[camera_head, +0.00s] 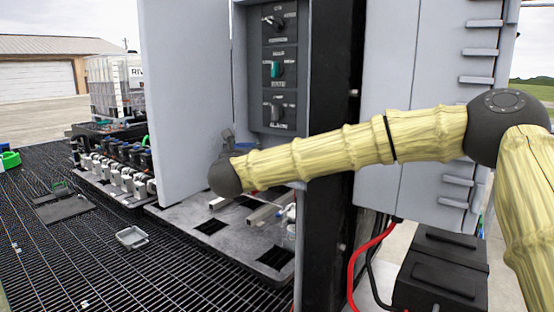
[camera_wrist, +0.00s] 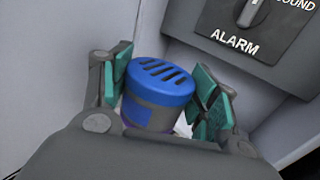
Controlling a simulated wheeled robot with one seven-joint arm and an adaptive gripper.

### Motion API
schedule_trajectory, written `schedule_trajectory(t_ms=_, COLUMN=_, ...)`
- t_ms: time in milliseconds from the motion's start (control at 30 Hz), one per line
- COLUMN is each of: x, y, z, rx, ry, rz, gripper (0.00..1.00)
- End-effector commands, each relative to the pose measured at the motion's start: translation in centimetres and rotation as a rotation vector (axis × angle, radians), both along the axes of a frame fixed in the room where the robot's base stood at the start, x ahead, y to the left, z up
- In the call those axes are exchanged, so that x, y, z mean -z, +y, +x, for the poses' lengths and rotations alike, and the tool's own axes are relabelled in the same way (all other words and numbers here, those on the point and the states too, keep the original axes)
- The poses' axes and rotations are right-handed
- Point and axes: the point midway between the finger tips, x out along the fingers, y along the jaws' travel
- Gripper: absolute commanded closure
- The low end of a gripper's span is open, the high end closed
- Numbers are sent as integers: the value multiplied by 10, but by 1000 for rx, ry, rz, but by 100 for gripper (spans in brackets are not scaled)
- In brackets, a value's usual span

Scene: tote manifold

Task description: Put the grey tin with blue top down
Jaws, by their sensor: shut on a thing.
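The grey tin with blue top (camera_wrist: 160,84) is between the fingers of my gripper (camera_wrist: 163,98) in the wrist view. Its slotted blue lid faces the camera and its grey side shows just below. Teal pads press in from left and right, so the gripper is shut on it. The tin's lower end is hidden by the gripper body. In the head view my arm reaches left to the front of the open cabinet; the fingers are mostly hidden behind my wrist, and I cannot make out the tin there.
A control panel (camera_head: 278,68) with several knobs is above and behind the wrist; its ALARM knob (camera_wrist: 252,10) shows close by. An open cabinet door (camera_head: 185,100) stands left. Below is a grey plate (camera_head: 195,222) with square holes. A small tray (camera_head: 132,238) lies on the dark grating.

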Motion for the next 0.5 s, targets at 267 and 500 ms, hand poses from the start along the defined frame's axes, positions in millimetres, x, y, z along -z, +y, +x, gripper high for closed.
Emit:
schedule_trajectory(t_ms=267, x=1, y=-50, z=37, rx=6, ry=0, rz=0, gripper=70)
schedule_trajectory(t_ms=500, x=6, y=-85, z=66, rx=5, ry=0, rz=-1, gripper=70)
